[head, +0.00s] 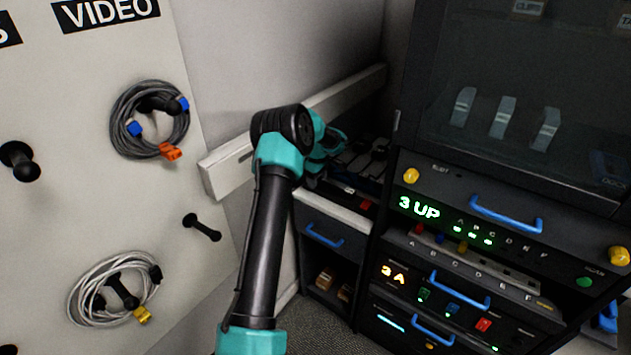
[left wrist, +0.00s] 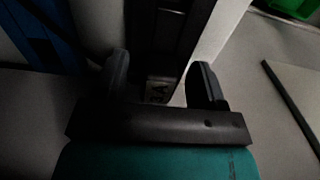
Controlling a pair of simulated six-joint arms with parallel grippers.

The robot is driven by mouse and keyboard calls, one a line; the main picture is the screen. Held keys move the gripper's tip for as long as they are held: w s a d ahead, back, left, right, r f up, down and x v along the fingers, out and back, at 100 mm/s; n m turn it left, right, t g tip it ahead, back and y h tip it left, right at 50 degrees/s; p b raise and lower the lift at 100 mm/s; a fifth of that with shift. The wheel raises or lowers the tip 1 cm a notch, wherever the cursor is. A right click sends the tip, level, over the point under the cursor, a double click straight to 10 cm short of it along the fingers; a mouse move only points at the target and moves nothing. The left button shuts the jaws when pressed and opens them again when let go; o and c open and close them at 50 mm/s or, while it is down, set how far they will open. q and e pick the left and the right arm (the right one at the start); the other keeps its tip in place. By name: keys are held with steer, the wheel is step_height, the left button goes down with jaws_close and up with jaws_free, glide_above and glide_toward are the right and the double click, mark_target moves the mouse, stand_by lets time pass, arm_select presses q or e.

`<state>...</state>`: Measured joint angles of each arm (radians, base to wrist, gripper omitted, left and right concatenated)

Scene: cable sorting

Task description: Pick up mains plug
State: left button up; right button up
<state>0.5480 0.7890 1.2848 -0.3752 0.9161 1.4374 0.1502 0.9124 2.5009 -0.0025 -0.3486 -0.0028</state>
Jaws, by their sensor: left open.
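My left gripper (head: 326,150) is over the far end of the low counter beside the wall in the head view, partly hidden behind my own wrist. In the left wrist view the left gripper (left wrist: 162,75) is open, its two dark fingers apart. A dark upright piece with a small pale label (left wrist: 158,91) shows between or behind the fingers; I cannot tell whether it is the mains plug or whether a finger touches it. Dark items (head: 365,155) lie in a row on the counter near the gripper. I cannot single out a mains plug among them. My right gripper is not in view.
A grey cable coil (head: 150,120) and a white cable coil (head: 113,288) hang on the pegboard at left. A dark cabinet (head: 505,215) with blue handles and lit displays stands at right. A white rail (head: 222,170) runs along the wall behind my arm.

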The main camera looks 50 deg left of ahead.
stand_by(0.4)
arm_select(q)
steer(key=c, duration=1)
